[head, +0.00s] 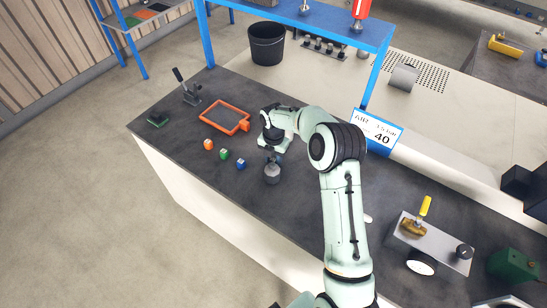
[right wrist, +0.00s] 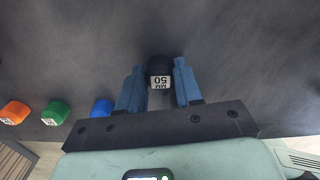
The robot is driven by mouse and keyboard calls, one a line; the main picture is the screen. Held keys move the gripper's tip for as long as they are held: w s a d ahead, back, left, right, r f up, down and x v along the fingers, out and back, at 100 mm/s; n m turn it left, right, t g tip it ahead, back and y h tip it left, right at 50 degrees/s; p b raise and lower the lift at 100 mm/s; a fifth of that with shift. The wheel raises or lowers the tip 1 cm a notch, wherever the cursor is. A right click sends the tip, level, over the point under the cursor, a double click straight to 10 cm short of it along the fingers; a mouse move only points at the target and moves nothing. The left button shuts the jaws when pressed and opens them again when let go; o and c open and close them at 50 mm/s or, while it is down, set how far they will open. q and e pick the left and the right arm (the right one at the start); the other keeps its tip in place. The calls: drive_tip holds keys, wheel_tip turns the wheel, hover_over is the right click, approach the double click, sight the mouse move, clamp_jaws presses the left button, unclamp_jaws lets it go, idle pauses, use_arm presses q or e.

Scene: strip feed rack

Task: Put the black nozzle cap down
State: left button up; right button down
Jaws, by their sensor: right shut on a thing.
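The black nozzle cap (right wrist: 159,66) is between the two blue fingers of my right gripper (right wrist: 158,80) in the right wrist view. The fingers are shut on it, and its white label reading 50 faces the camera. In the head view my right gripper (head: 273,153) points down over the dark bench. Whether the cap touches the bench is not clear. My left gripper is not in view.
Orange (head: 208,144), green (head: 224,154) and blue (head: 241,164) caps stand in a row to the left on the bench (head: 215,185). An orange frame (head: 224,118) lies behind them. A plate with a yellow-handled valve (head: 413,227) is at right. The bench's front edge is close.

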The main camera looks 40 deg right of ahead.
sight(273, 159)
drive_tip(key=shift+r, duration=0.1)
drive_tip(key=c, duration=0.8)
unclamp_jaws()
drive_tip(key=shift+o, duration=0.2)
wheel_tip(273, 159, up, 12)
drive_tip(key=p, duration=0.1)
